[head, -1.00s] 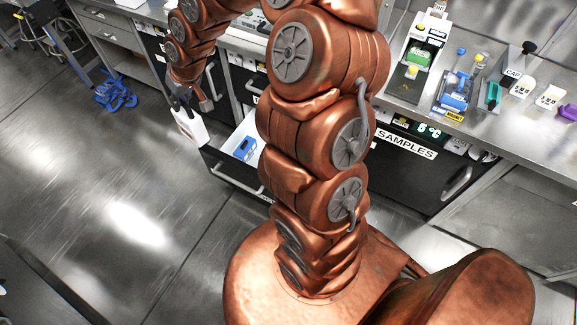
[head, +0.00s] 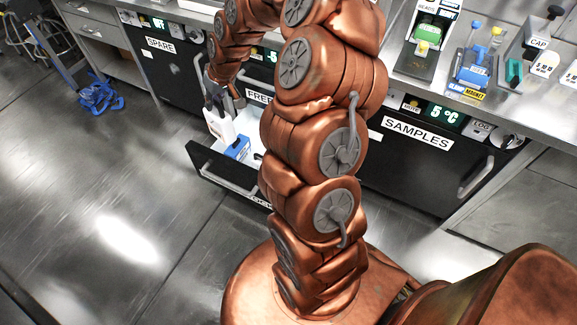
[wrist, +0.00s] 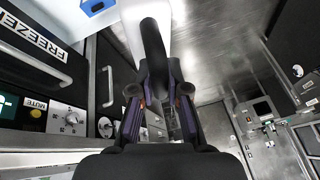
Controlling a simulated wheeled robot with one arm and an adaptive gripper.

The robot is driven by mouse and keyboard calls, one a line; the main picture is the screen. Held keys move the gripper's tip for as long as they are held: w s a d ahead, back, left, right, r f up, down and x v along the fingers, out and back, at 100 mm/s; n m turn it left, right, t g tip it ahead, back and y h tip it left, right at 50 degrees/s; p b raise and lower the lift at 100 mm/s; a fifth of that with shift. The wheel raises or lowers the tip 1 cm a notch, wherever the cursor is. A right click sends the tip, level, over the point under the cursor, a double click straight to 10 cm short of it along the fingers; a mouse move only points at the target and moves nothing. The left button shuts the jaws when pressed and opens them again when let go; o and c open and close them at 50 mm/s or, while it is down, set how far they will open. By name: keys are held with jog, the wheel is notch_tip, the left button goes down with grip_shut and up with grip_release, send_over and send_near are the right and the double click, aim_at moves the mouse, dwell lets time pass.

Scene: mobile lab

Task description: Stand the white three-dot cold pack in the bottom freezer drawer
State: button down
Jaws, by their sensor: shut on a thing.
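My gripper (head: 216,102) is shut on a white cold pack (head: 221,127), which hangs upright below the fingers. The pack is over or partly inside the open bottom freezer drawer (head: 228,176); I cannot tell how deep it is or whether it touches the floor. No dots can be made out on it. In the wrist view, my gripper (wrist: 153,88) grips the white pack (wrist: 130,32), which extends off the top edge. My arm hides the right part of the drawer.
A blue pack (head: 237,147) is in the drawer, close beside the white one. The SPARE unit (head: 162,50) stands left and the SAMPLES unit (head: 415,150) right, both shut. A bench (head: 395,88) with lab items runs above. Blue material (head: 98,95) lies on the floor.

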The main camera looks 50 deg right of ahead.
jog(key=s+d+f+b, duration=0.2)
jog(key=d+f+b, duration=0.5)
jog(key=f+b, duration=0.4)
jog(key=s+d+f+b, duration=0.3)
jog(key=d+f+b, duration=0.5)
jog(key=f, duration=1)
jog(key=s+d+f+m+b, duration=0.1)
jog(key=s+d+f+b, duration=0.2)
jog(key=d+f+b, duration=0.5)
notch_tip(320, 180, down, 6)
jog(key=b, duration=0.7)
jog(key=shift+f+b, duration=0.2)
jog(key=shift+b, duration=0.15)
notch_tip(320, 180, down, 7)
jog(key=b, duration=0.2)
jog(key=shift+r+b, duration=0.2)
jog(key=shift+b, duration=0.2)
jog(key=shift+f, duration=0.55)
jog(key=c, duration=1.1)
grip_release()
jog(key=shift+s, duration=0.1)
jog(key=v, duration=1.2)
jog(key=shift+s+a, duration=0.1)
jog(key=shift+a, duration=0.15)
